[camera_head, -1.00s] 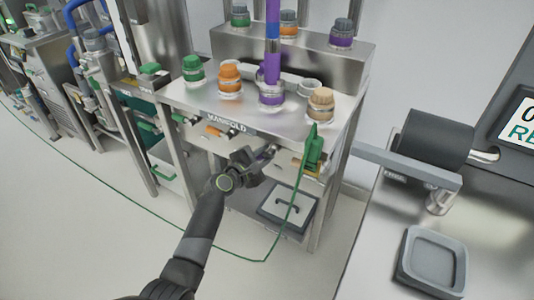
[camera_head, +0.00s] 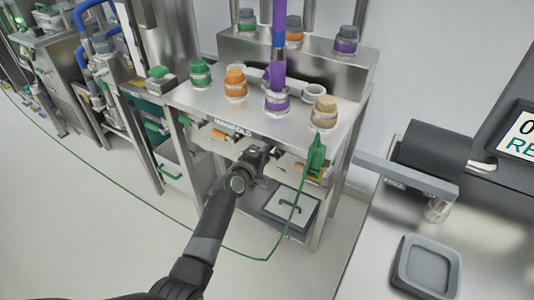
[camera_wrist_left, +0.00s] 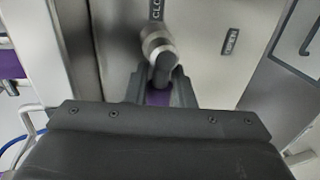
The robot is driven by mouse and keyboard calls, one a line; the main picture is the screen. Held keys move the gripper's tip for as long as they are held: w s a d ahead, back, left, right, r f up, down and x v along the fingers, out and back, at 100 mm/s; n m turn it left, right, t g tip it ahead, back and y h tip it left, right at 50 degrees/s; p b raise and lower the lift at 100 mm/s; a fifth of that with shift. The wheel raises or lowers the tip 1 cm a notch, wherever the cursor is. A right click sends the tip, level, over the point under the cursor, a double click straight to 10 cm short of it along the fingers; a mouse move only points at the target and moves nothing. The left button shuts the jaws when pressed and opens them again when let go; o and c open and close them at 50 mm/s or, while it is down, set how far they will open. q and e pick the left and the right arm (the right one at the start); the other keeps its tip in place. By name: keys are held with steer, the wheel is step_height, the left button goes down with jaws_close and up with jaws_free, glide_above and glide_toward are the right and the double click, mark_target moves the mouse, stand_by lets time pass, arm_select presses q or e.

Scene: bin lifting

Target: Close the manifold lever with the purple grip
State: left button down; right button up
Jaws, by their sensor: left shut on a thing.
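The manifold is a steel cabinet (camera_head: 185,97) with coloured caps on top and a row of levers along its front. My left gripper (camera_head: 262,156) is at the front face, below the manifold label, and hides the lever there in the head view. In the left wrist view, my left gripper (camera_wrist_left: 160,92) is shut around the purple grip (camera_wrist_left: 157,98) of a lever. The lever's round metal pivot (camera_wrist_left: 157,43) shows just beyond the fingertips, below a partly hidden label starting "CLO". Most of the grip is hidden by the gripper. My right gripper is not in view.
Orange-grip (camera_head: 220,134) and green-grip (camera_head: 183,121) levers sit left of my gripper. A green nozzle (camera_head: 316,155) with a green hose hangs at the right. A grey box (camera_head: 275,208) is on the shelf below. A bench with a grey tray (camera_head: 404,278) stands at the right.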

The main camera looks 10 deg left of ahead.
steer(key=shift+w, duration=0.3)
arm_select(q)
steer(key=c, duration=1.3)
jaws_free()
steer(key=shift+s, duration=0.1)
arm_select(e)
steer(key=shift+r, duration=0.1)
arm_select(q)
steer(key=p+v, duration=0.2)
steer(key=v, duration=1.5)
steer(key=shift+s+r, duration=0.1)
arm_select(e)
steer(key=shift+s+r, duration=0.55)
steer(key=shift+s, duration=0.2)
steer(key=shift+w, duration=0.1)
